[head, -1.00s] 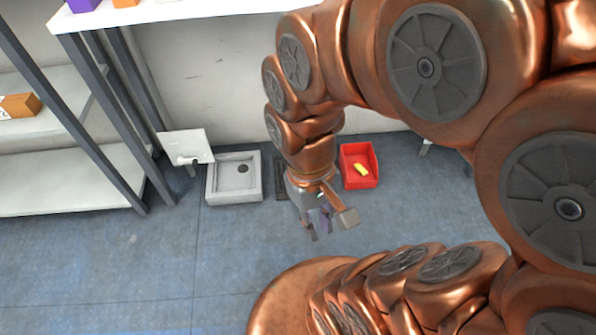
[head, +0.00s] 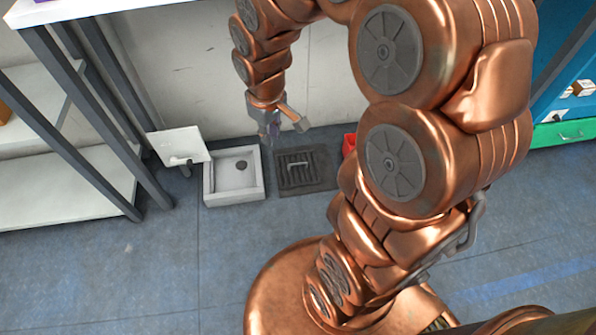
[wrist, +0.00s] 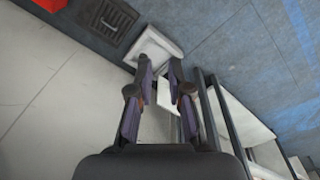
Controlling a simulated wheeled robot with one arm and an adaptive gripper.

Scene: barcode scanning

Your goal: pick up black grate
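The black grate (head: 306,183) lies on the floor by the wall, between the white basin and the red bin. It is a dark slatted square with a light handle bar in its middle. It also shows at the top left of the wrist view (wrist: 108,20). My gripper (head: 284,132) hangs above and behind the grate's left part in the head view, apart from it. In the wrist view my gripper (wrist: 161,66) has its two fingers spread with nothing between them, and the grate lies beyond and left of the fingertips.
A white basin (head: 233,196) with a dark drain stands left of the grate. The red bin (head: 348,144) is mostly hidden by my arm. Open blue floor lies in front.

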